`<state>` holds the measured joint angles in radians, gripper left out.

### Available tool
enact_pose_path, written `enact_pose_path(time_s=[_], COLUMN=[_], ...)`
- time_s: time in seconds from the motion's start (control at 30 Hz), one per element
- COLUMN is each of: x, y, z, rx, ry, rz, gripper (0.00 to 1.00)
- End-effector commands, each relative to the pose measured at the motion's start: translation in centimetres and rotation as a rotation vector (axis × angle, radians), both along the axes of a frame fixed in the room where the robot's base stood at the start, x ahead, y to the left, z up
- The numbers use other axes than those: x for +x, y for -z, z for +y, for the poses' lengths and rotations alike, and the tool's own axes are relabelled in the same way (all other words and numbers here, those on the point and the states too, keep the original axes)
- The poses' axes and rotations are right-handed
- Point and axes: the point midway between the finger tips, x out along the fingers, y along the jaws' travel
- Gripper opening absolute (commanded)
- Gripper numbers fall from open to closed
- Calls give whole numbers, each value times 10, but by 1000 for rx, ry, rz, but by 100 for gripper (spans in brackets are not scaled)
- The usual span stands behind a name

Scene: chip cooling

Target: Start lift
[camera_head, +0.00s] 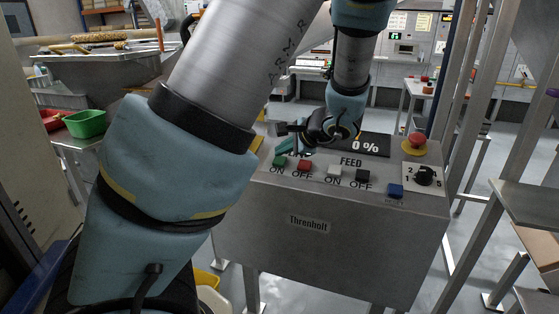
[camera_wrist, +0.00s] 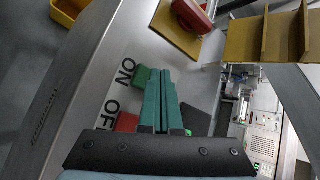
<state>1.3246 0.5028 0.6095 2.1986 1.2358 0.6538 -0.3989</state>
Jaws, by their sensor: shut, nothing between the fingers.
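The grey control panel (camera_head: 330,215) carries a row of push buttons. A green button (camera_head: 279,162) marked ON and a red button (camera_head: 304,166) marked OFF sit at its left. Both also show in the wrist view, green (camera_wrist: 142,76) and red (camera_wrist: 127,122). Any heading above this pair is hidden. My gripper (camera_head: 284,149) is over the panel just behind the green button. In the wrist view its teal fingers (camera_wrist: 158,75) are shut and empty, with the tips beside the green button. I cannot tell whether they touch it.
The FEED pair, a white button (camera_head: 334,171) and a black button (camera_head: 362,175), is to the right. Farther right are a blue button (camera_head: 395,190), a rotary knob (camera_head: 426,175) and a red mushroom button (camera_head: 417,141).

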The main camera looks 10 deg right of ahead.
Motion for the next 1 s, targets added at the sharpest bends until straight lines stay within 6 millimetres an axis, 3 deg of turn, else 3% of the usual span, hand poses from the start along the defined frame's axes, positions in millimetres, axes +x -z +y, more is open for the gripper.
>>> enact_pose_path(time_s=[1.0], x=[2], y=[9], z=[-1], rx=[0], ry=[0], rz=[0], gripper=[0])
